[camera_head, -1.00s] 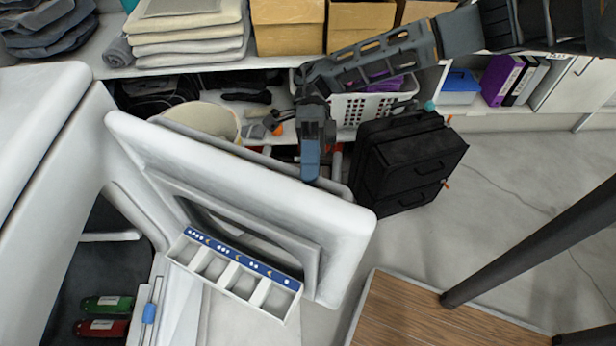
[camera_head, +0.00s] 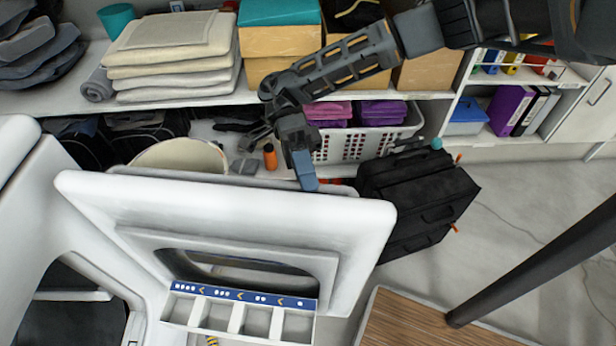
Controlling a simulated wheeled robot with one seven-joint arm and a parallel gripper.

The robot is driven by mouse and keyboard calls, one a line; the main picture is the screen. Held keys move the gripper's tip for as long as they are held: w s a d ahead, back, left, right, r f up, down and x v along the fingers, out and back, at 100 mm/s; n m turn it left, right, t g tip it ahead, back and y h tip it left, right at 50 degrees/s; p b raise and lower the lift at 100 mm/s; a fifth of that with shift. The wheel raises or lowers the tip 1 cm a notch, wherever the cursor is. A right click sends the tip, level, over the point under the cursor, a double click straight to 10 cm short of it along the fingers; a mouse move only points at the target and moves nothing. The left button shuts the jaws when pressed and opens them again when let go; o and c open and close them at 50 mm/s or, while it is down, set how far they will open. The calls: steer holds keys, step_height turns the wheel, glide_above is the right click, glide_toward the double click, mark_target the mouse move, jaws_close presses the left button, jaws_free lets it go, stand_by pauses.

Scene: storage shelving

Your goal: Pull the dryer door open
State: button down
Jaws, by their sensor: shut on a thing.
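The white dryer door (camera_head: 210,211) stands open at an angle from the white dryer body (camera_head: 90,240) at the left. Its inner side, with a recessed window opening, faces my camera. A small tray with blue-labelled compartments (camera_head: 244,314) shows at the foot of the door. My gripper (camera_head: 305,180) reaches down to the door's top edge, right of its middle, and is shut on it. The fingertips and the door's outer side are partly hidden behind that edge.
A black case (camera_head: 415,195) stands on the floor just right of the door. Shelving behind holds folded towels (camera_head: 175,60), boxes, a white basket (camera_head: 370,140) and binders. A wooden tabletop (camera_head: 430,325) with a dark leg is at the lower right. Floor shows at right.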

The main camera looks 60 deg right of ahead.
steer(key=shift+w, duration=0.1)
steer(key=c, duration=1)
jaws_free()
steer(key=shift+c, duration=0.2)
steer(key=b+v, duration=0.1)
steer(key=v, duration=0.6)
steer(key=shift+w+d, duration=0.25)
